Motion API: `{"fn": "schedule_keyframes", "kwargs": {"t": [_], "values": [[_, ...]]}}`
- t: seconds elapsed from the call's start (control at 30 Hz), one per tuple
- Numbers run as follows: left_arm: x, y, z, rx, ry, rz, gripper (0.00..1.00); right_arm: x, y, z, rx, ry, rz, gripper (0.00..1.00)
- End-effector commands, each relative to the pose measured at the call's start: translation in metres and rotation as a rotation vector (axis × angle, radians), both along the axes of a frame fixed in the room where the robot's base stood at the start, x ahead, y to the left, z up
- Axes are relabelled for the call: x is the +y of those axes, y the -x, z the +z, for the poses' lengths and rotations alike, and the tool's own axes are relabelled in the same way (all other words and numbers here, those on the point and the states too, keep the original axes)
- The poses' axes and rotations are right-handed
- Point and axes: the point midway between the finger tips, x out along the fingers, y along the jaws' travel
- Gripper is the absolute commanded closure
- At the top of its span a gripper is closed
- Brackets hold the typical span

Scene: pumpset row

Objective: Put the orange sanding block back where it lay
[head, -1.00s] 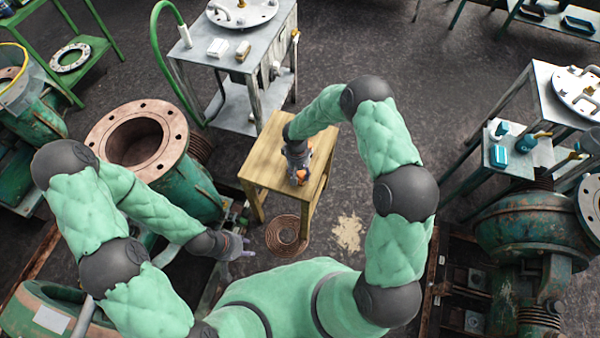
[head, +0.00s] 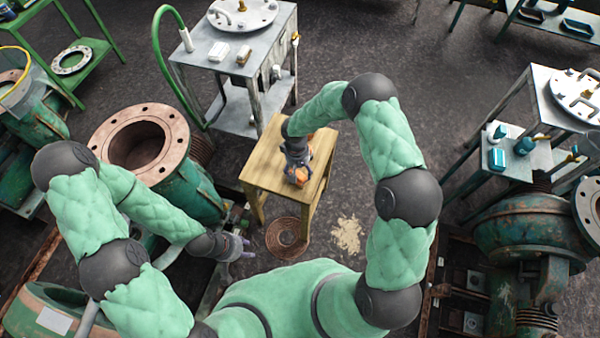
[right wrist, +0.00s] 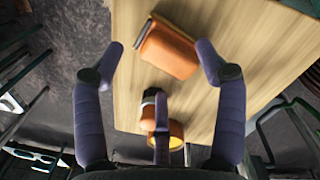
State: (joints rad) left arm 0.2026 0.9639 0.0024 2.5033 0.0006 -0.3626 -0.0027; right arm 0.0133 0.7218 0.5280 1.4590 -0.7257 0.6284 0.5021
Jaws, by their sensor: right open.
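The orange sanding block (right wrist: 168,50), with a dark strip along one edge, lies on the wooden table top in the right wrist view. In the head view only orange patches (head: 300,175) show by my right gripper (head: 297,172). My right gripper is open above the table, its fingers spread, with the block between and just beyond the two outer fingertips (right wrist: 160,58). I cannot tell whether any finger touches it. My left gripper (head: 244,248) hangs empty at the lower left of the table; its finger opening is too small to judge.
The wooden table (head: 262,165) is small. A second orange item (right wrist: 175,132) with black and white parts is partly hidden behind my near finger. A grey metal cart (head: 205,62) stands behind, a flanged green pump (head: 180,130) left, and a coil (head: 287,237) on the floor.

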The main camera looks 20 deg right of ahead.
Motion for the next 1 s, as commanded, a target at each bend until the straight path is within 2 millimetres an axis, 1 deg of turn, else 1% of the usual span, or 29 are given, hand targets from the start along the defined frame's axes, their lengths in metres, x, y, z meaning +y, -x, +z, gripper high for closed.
{"fn": "schedule_keyframes", "kwargs": {"t": [0.03,0.2,0.3,0.4,0.53,0.63,0.73,0.77,0.9,0.97,1.0], "values": [[0.0,0.0,0.008,0.0,0.0,0.0,0.6,0.0,-0.001,0.016,-0.002,0.001,0.001,0.28],[0.0,0.0,0.019,0.0,0.0,0.0,0.6,0.002,-0.004,0.05,-0.002,0.0,0.0,0.28],[0.0,0.0,0.024,0.0,0.0,0.0,0.6,0.003,-0.005,0.065,-0.002,0.0,0.001,0.28],[0.0,0.0,0.027,0.0,0.0,0.0,0.6,0.004,-0.005,0.076,0.0,0.0,-0.001,0.28],[0.0,0.0,0.029,0.0,0.0,0.0,0.6,0.004,-0.005,0.083,0.001,-0.002,0.0,0.28],[0.0,0.0,0.029,0.0,0.0,0.0,0.6,0.009,0.004,0.077,0.011,-0.029,0.001,0.28],[0.0,0.0,0.029,0.0,0.0,0.0,0.6,0.021,0.027,0.06,0.031,-0.102,-0.007,0.28],[0.0,0.0,0.029,0.0,0.0,0.0,0.6,0.026,0.037,0.053,0.035,-0.132,-0.014,0.28],[0.0,0.0,0.029,0.0,0.0,0.0,0.6,0.049,0.086,0.026,0.044,-0.276,-0.071,0.28],[0.0,0.0,0.029,0.0,0.0,0.0,0.6,0.056,0.107,0.018,0.038,-0.326,-0.107,0.28],[0.0,0.0,0.029,0.0,0.0,0.0,0.6,0.06,0.121,0.014,0.033,-0.353,-0.132,0.28]]}}
